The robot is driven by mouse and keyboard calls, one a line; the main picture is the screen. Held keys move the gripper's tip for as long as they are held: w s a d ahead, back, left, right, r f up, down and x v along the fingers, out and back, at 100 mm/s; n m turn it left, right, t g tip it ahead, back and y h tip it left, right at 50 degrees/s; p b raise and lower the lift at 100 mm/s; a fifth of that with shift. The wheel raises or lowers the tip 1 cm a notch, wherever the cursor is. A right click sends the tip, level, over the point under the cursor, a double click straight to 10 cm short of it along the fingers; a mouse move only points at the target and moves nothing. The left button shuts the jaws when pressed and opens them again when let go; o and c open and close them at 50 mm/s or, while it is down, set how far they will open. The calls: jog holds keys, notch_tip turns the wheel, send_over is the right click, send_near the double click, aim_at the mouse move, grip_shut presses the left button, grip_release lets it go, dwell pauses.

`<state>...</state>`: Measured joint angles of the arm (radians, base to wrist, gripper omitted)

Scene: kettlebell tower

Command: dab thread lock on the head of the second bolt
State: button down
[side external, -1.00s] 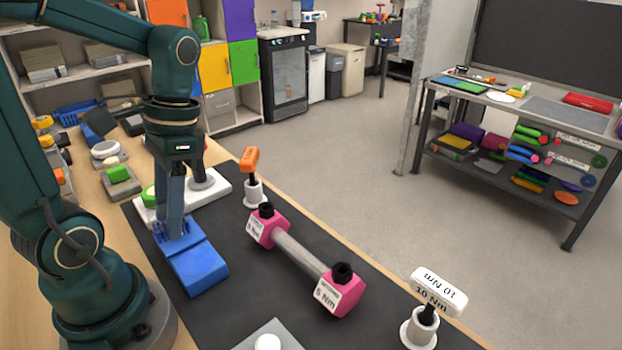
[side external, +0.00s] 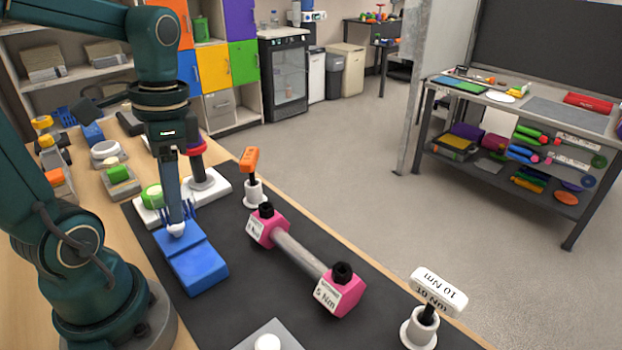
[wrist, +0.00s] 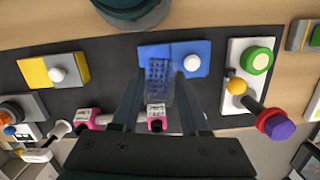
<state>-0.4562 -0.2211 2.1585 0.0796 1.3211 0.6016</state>
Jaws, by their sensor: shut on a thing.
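My gripper (wrist: 158,88) is over the blue block (side external: 199,270), its fingers closed on a small blue, dotted or bristled piece (wrist: 158,72). In the side view this piece is mostly hidden by the finger. A white ball (side external: 177,229) sits on the block's far half; it shows beside the fingers in the wrist view (wrist: 192,62). A pink-ended dumbbell (side external: 300,254) lies to the right with a black bolt head (side external: 266,208) on its far end and another (side external: 342,271) on its near end. I cannot tell which is second. No thread lock label is readable.
A white plate (wrist: 236,80) with a green button and a red-purple knob stands beside the blue block. An orange-handled tool (side external: 249,160) and a white 10 Nm tool (side external: 438,290) stand in white holders. A yellow-grey block (wrist: 40,72) has a white ball.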

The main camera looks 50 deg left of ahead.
jog(key=w+d+r+m+t+y, duration=0.1)
jog(key=w+d+r+m, duration=0.2)
jog(key=w+m, duration=0.25)
jog(key=w+d+r+m, duration=0.2)
jog(key=w+d+m, duration=0.1)
jog(key=w+m, duration=0.25)
jog(key=w+d+f+m, duration=0.25)
jog(key=d+m, duration=0.25)
jog(key=d, duration=0.7)
jog(key=shift+t+y, duration=0.3)
jog(key=shift+w+a+f, duration=0.1)
jog(key=shift+f, duration=1.35)
jog(key=shift+w+f, duration=0.1)
jog(key=shift+f, duration=1.3)
jog(key=shift+d+f, duration=0.4)
jog(key=shift+f, duration=0.2)
jog(key=shift+d, duration=1.55)
jog(key=shift+a, duration=2.05)
notch_tip(320, 180, up, 8)
jog(key=shift+d, duration=0.1)
